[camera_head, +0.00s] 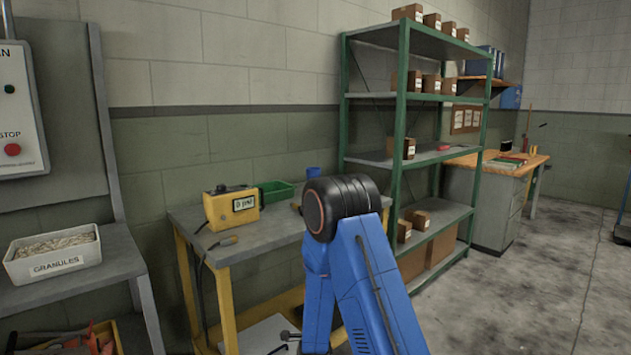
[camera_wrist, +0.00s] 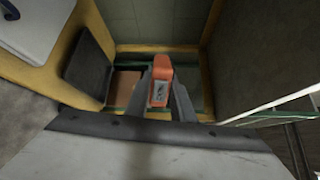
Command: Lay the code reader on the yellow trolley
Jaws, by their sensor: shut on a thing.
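In the wrist view, my gripper (camera_wrist: 163,100) is shut on an orange device with a grey face (camera_wrist: 159,88), which I take to be the code reader. It is held upright in the picture between the two dark fingers. In the head view, my blue arm hides the gripper and the device. A table with a grey top and yellow legs (camera_head: 255,238) stands left of my arm. I cannot tell whether it is the yellow trolley. Yellow framing (camera_wrist: 150,48) also shows beyond the gripper in the wrist view.
On the grey top stand a yellow box with a display (camera_head: 231,207), a green bin (camera_head: 275,191) and a blue cup (camera_head: 313,173). A green-framed shelf (camera_head: 401,130) with cartons stands behind. A granules tub (camera_head: 52,262) is at left.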

